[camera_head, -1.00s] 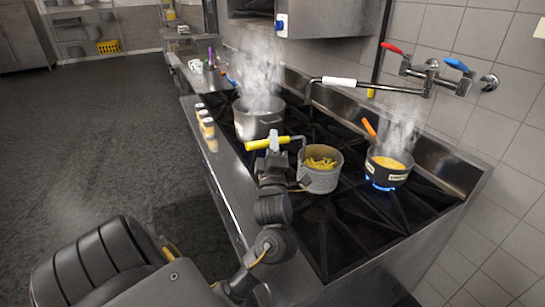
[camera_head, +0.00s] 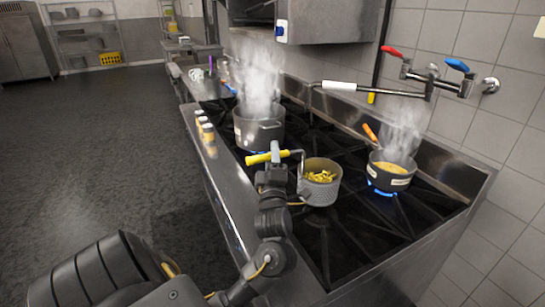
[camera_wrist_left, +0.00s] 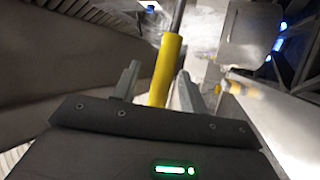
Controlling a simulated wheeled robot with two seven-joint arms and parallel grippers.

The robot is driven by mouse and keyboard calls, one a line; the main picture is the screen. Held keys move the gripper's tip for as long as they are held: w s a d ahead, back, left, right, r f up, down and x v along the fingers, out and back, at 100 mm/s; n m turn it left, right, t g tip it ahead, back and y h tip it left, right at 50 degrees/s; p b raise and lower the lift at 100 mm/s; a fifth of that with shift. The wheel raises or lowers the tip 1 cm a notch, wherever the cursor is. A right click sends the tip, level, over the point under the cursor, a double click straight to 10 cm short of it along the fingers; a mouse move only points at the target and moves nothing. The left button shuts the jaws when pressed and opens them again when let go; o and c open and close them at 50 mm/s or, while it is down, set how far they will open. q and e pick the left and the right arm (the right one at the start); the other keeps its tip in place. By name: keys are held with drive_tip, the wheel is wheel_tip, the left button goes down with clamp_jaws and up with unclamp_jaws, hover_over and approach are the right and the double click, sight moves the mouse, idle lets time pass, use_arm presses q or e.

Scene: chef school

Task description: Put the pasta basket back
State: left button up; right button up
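The pasta basket (camera_head: 321,190) is a perforated metal cup with yellow pasta (camera_head: 319,176) inside and a long yellow handle (camera_head: 266,157). It is over the stove's front part, right of my left gripper (camera_head: 276,153); I cannot tell whether its bottom touches the grates. In the left wrist view the handle (camera_wrist_left: 165,68) passes between the two fingers (camera_wrist_left: 158,88). A large steaming pot (camera_head: 258,134) stands on the stove behind the basket. My right gripper is not in view.
A small steaming saucepan (camera_head: 391,179) with an orange handle sits on a lit burner to the right. Several small jars (camera_head: 205,131) line the stove's front ledge. A pot-filler tap (camera_head: 436,82) reaches over the stove. The floor at left is clear.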

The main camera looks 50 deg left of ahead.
use_arm(q)
drive_tip(key=b+v, duration=0.2)
drive_tip(key=v, duration=1)
drive_tip(key=shift+r, duration=0.25)
